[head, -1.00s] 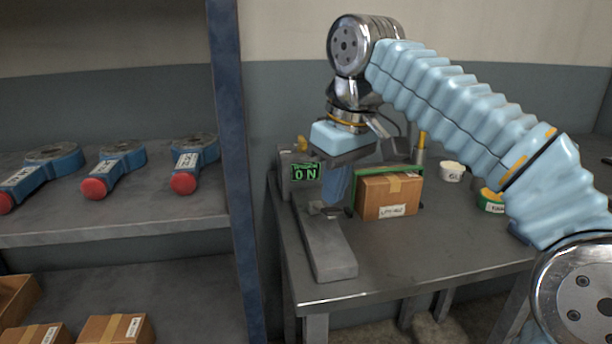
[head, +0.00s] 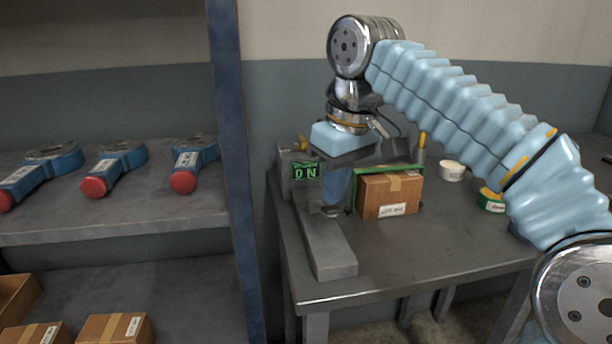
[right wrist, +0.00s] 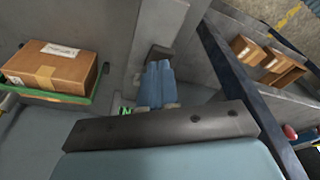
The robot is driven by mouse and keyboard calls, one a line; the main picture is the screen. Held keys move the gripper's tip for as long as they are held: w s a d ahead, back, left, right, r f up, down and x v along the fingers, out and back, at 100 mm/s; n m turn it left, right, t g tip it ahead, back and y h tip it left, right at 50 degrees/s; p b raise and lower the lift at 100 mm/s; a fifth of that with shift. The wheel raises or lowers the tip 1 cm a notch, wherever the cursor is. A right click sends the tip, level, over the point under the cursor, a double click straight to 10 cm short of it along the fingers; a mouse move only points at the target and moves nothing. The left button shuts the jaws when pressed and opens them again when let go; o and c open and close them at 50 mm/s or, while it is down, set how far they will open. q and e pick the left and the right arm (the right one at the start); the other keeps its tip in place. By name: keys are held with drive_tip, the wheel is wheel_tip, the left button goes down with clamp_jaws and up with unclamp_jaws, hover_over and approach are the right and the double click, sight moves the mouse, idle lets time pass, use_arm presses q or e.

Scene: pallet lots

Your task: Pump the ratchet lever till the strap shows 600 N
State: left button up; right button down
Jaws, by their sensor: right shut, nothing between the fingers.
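A grey bar-shaped fixture (head: 334,253) lies along the left side of the table. My right gripper (head: 333,205) points down, shut and empty, with blue fingers at a small dark metal part on the fixture. I cannot tell contact, and the lever is not clearly made out. My left gripper is not in view.
A white roll (head: 452,171) and a green-and-yellow tape roll (head: 492,200) lie at the table's right. A blue post (head: 233,150) separates the table from shelves with several blue red-ended tools (head: 113,168) and boxes. The table's front middle is clear.

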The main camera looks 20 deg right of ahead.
sight(337, 213)
drive_tip(key=shift+s+f+b, duration=0.1)
drive_tip(key=shift+f+b, duration=0.9)
drive_tip(key=shift+f, duration=0.45)
drive_tip(key=shift+s+f+b, duration=0.15)
drive_tip(key=shift+f+b, duration=1.4)
drive_tip(key=shift+f, duration=0.35)
drive_tip(key=r+p, duration=0.7)
drive_tip(key=p, duration=0.1)
drive_tip(key=shift+w+r, duration=0.25)
drive_tip(key=shift+r, duration=0.1)
drive_tip(key=shift+w+r, duration=0.1)
drive_tip(key=shift+r, duration=2.1)
